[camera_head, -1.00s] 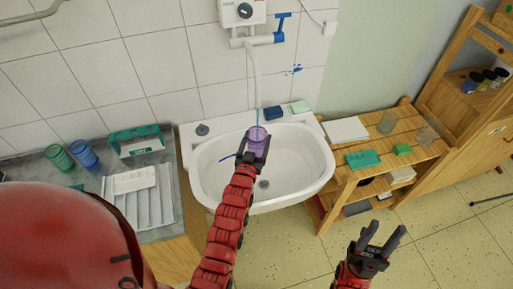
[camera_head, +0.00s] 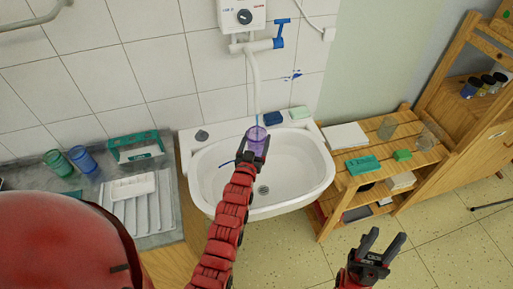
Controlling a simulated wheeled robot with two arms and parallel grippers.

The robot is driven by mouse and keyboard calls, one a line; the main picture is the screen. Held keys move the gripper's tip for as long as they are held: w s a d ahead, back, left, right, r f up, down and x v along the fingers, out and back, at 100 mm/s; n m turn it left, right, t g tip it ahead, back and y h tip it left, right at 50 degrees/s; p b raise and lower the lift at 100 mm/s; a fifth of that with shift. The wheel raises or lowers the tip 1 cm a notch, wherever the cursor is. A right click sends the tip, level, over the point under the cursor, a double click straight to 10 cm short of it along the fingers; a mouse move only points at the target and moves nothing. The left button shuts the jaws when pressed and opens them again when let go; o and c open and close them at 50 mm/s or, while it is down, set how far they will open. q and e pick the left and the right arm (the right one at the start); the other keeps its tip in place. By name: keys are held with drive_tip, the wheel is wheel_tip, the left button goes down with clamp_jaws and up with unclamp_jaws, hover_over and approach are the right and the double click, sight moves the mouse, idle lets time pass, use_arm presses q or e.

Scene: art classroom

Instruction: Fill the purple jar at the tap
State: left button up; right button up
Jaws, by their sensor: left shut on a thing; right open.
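The purple jar (camera_head: 257,134) is see-through and stands upright in my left gripper (camera_head: 254,149), over the back part of the white sink (camera_head: 317,178). My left gripper is shut on it. The tap's white spout pipe (camera_head: 253,75) hangs down above the jar. A thin blue line, which looks like water, runs from the pipe's end to the jar's mouth. I cannot tell how full the jar is. The tap has a blue handle (camera_head: 281,30). My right gripper (camera_head: 382,246) is open and empty, over the floor right of the sink.
A blue sponge (camera_head: 272,118) and a pale green block (camera_head: 299,112) lie on the sink's back rim. Left is a counter with green and blue cups (camera_head: 83,159) and a white tray (camera_head: 150,212). Right is a wooden shelf (camera_head: 408,166) with glass jars and paper.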

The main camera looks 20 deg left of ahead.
use_arm(q)
drive_tip(key=shift+w+a+f+b, duration=0.1)
drive_tip(key=shift+w+a+b, duration=0.2)
drive_tip(key=shift+w+b, duration=0.45)
drive_tip(key=shift+w+a+r+b, duration=0.1)
drive_tip(key=shift+w+a+b, duration=0.2)
drive_tip(key=shift+w, duration=0.9)
drive_tip(key=shift+w+a+f+b, duration=0.1)
drive_tip(key=shift+w+a+b, duration=0.15)
drive_tip(key=shift+w+b, duration=0.5)
drive_tip(key=shift+w+a, duration=0.1)
drive_tip(key=shift+w, duration=0.3)
idle(4.9)
